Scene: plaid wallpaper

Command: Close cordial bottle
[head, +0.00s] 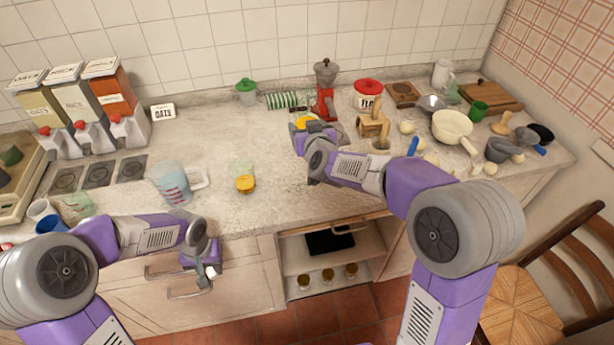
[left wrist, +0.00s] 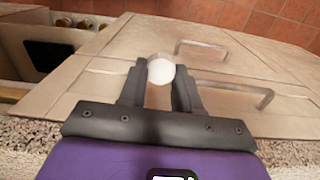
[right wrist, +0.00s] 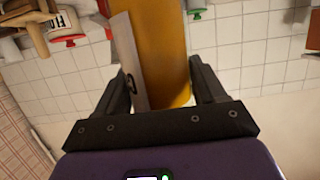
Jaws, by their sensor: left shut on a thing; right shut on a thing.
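My left gripper (head: 211,268) hangs low in front of the counter's drawers. It is shut on a small round white cap (left wrist: 160,70), which also shows in the head view (head: 212,271). My right gripper (head: 303,140) is over the counter and shut on a yellow-orange bottle (right wrist: 162,45) with a pale label strip, probably the cordial bottle. In the head view only a yellow part of it (head: 307,121) shows past the gripper. Its mouth is not clearly seen. Cap and bottle are well apart.
A measuring jug (head: 172,184) and a small jar with a yellow part (head: 244,183) stand left of the right gripper. A red grinder (head: 325,95) and wooden stand (head: 373,128) are close behind and right. The front middle counter is clear. A chair (head: 520,305) stands right.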

